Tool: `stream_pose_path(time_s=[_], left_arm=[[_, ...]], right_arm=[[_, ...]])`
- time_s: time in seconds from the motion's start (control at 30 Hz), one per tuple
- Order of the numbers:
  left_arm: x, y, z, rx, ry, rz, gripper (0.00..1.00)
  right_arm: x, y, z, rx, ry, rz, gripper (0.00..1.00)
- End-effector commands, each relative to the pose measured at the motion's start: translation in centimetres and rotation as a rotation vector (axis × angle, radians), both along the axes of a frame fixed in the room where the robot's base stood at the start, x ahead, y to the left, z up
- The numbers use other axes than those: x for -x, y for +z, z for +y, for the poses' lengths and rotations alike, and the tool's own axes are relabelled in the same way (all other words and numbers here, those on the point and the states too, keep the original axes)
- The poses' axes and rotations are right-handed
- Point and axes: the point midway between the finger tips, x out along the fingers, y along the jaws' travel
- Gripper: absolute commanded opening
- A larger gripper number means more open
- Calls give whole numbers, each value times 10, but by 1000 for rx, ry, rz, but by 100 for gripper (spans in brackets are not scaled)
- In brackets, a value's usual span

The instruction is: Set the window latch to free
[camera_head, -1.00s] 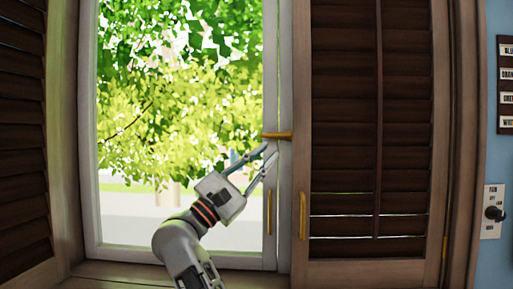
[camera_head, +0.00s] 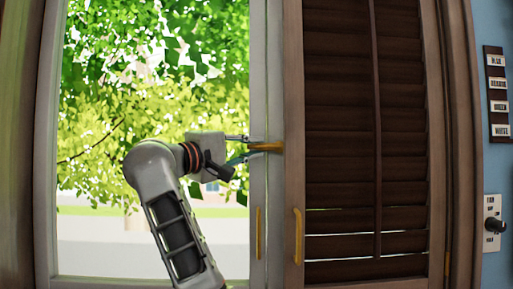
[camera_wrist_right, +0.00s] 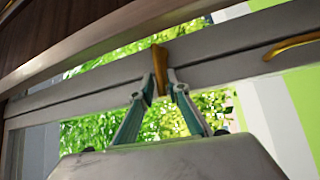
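The brass window latch (camera_head: 266,146) lies level across the pale upright of the window frame (camera_head: 258,90). My right gripper (camera_head: 246,148) is at the latch's left end, one finger a little above it and one below. In the right wrist view the latch (camera_wrist_right: 160,72) stands between the two fingertips (camera_wrist_right: 163,90), with narrow gaps beside it. The fingers look open around it; contact is not clear. My left gripper is not in view.
A dark louvered shutter (camera_head: 365,150) stands right of the window. Brass pulls sit low on the window frame (camera_head: 258,232) and on the shutter (camera_head: 297,236). A label board (camera_head: 497,95) and a dial switch (camera_head: 493,224) are on the blue wall.

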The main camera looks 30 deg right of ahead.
Motion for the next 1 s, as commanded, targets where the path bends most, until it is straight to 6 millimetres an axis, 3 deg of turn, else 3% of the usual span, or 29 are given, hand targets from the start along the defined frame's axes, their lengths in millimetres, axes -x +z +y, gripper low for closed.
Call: stream_pose_path(time_s=[0.2,0.47,0.53,1.0], left_arm=[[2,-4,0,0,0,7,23],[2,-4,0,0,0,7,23],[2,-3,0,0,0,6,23],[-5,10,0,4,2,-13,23]], right_arm=[[-3,2,-15,0,-1,0,16],[-4,2,-16,0,-1,1,16],[-4,2,-16,0,-1,1,0],[-2,9,-15,-56,1,-35,0]])
